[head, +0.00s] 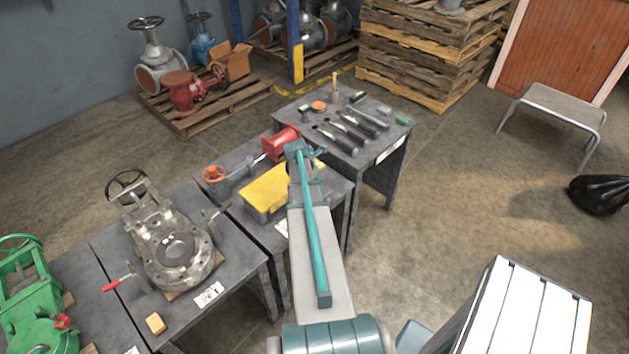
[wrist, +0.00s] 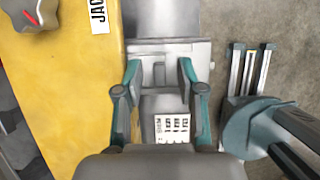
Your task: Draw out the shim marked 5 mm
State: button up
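I cannot make out a 5 mm marking or pick out the shim in either view. My gripper (head: 303,150) is over the right side of the middle bench (head: 237,160), beside a yellow case (head: 268,190). In the wrist view its two teal fingers (wrist: 158,70) are apart, so it is open. A grey block shows between and beyond them; I cannot tell what it is, but nothing looks clamped. A small white label (wrist: 172,127) with unreadable text lies nearer the palm. The yellow case is also at the left of the wrist view (wrist: 65,90).
A red tool (head: 280,143) stands on the middle bench behind the case. Several dark-handled tools (head: 345,135) lie on the back bench. A grey valve (head: 172,255) stands on the bench to the left. Floor is open at the right, before a stool (head: 560,105).

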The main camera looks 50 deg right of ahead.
grip_shut()
jog(key=shift+s, duration=0.2)
jog(key=shift+s+a, duration=0.2)
jog(key=shift+s, duration=1)
jog(key=shift+s+a, duration=0.15)
jog(key=shift+s, duration=1.1)
jog(key=shift+s+a, duration=0.2)
jog(key=shift+s, duration=1)
jog(key=shift+r, duration=0.15)
notch_tip(320, 180, up, 7)
jog(key=p, duration=0.5)
